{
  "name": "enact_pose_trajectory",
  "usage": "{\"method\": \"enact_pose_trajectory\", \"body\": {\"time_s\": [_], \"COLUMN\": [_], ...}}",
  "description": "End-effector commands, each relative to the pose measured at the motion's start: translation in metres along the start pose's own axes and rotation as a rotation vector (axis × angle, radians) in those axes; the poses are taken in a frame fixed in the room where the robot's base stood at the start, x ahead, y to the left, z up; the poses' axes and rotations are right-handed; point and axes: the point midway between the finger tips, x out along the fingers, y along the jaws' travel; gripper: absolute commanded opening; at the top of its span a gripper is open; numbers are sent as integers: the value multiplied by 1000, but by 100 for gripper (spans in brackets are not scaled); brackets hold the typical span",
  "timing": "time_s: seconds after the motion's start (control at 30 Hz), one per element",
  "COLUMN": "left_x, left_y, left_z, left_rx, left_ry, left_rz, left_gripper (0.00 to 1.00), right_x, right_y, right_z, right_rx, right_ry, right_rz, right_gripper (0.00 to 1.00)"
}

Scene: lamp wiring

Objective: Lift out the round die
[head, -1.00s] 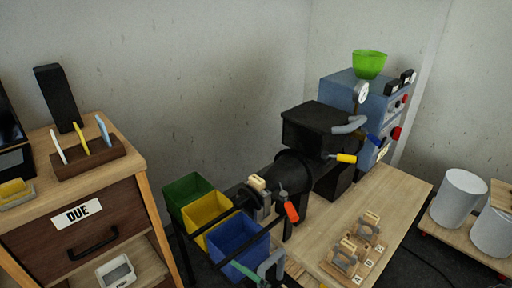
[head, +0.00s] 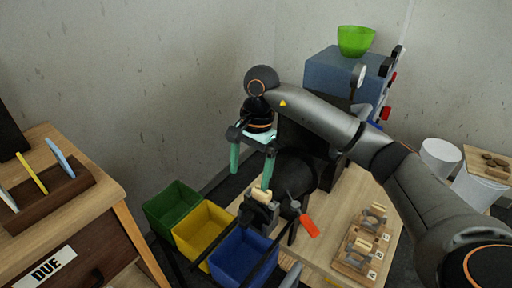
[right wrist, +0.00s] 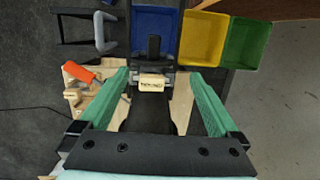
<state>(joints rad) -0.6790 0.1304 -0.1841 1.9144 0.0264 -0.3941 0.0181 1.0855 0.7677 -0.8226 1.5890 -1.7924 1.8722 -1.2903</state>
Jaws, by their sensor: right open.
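A die-like piece with a pale wooden grip (head: 262,196) sits in a dark holder at the front end of the black machine barrel (head: 290,176). Its wooden grip (right wrist: 151,82) also shows in the right wrist view, with dark lettering too small to read. I cannot see whether its opening is round. My right gripper (head: 250,178) is open and empty, with green fingers pointing down above and behind the grip. In the right wrist view, the fingers (right wrist: 160,74) spread to either side of the grip, apart from it. My left gripper is not in view.
An orange-red handle (head: 309,225) sticks out beside the holder. Green (head: 172,208), yellow (head: 204,230) and blue (head: 242,256) bins stand in front. A wooden rack (head: 354,262) with similar wooden-gripped pieces lies on the table. A green bowl (head: 355,40) tops the blue cabinet (head: 335,72).

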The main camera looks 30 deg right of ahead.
Motion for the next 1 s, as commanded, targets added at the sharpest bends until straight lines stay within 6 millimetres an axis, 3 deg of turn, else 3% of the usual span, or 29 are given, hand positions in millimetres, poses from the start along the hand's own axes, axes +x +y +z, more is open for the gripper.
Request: {"method": "enact_pose_trajectory", "body": {"time_s": [0.1,0.27,0.47,0.8,1.0], "left_x": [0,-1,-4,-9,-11], "left_y": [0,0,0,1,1], "left_z": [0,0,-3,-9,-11], "left_rx": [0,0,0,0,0], "left_ry": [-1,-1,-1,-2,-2], "left_rz": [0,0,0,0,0], "left_gripper": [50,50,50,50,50], "right_x": [-22,-26,2,66,88], "right_y": [7,12,14,16,16], "right_z": [-27,-38,-41,-50,-53], "right_rx": [-5,-5,-6,-5,-6], "right_ry": [109,152,149,146,147], "right_rz": [28,45,49,47,43], "right_gripper": [98,98,98,98,98]}}
